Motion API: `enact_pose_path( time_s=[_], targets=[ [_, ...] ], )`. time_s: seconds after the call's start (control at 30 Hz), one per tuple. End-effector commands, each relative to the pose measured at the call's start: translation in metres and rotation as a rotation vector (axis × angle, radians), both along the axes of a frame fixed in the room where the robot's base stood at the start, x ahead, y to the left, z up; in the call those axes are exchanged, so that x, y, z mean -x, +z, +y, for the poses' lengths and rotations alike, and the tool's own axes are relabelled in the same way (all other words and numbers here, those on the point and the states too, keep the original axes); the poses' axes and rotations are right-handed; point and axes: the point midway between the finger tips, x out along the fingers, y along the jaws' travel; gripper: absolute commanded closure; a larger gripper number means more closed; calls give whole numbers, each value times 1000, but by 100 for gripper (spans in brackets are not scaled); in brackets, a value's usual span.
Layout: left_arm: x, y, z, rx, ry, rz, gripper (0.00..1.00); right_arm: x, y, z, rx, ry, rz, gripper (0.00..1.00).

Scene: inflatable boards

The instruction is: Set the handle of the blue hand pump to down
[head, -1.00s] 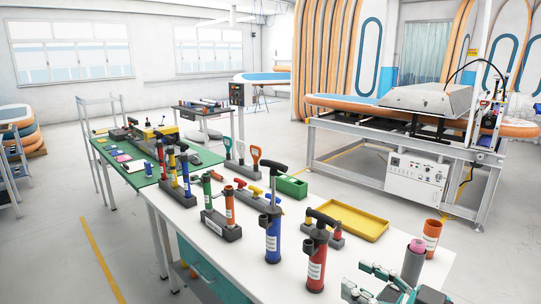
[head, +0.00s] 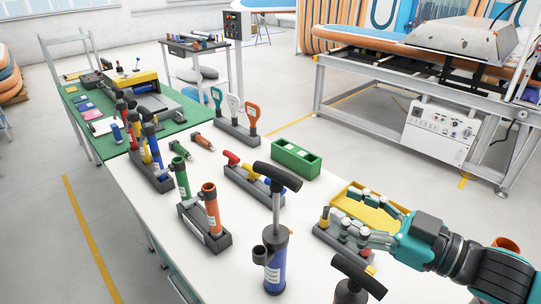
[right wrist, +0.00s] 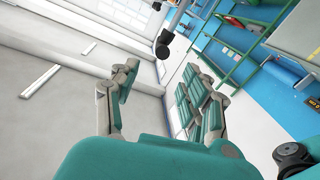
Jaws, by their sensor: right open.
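The blue hand pump (head: 276,272) stands upright near the table's front in the head view. Its black T-handle (head: 277,177) is up, with a length of grey rod showing above the body. My right gripper (head: 347,210) is open and empty. It comes in from the right, to the right of the pump, apart from its handle and in front of a grey rack. My left gripper is not in view.
A second pump's black handle (head: 359,277) stands low at the front, right of the blue pump. A rack with green and orange cylinders (head: 205,235) is to the left. A green box (head: 297,158) and a yellow tray (head: 350,196) lie behind.

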Motion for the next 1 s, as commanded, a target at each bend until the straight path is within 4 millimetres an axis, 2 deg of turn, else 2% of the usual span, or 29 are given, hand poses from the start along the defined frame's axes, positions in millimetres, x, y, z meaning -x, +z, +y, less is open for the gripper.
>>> enact_pose_path(
  time_s=[0.03, 0.1, 0.27, 0.37, 0.6, 0.67, 0.8, 1.0],
  targets=[
    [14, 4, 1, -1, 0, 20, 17, -3, 4, 3, -5, 0, -2, 53],
    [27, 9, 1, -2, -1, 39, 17, -8, 5, 10, -8, -1, -2, 53],
    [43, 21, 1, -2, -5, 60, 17, -25, 6, 33, -6, 2, -3, 53],
    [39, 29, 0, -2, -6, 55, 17, -37, 6, 50, -5, 5, -2, 53],
    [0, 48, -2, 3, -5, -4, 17, -68, 5, 91, -3, 4, 0, 53],
    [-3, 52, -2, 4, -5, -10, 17, -76, 5, 100, -3, 3, -1, 53],
    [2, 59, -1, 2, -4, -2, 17, -90, 3, 119, 0, 2, 0, 53],
    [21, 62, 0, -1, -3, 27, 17, -101, 1, 133, 0, 1, 0, 53]
  ],
)
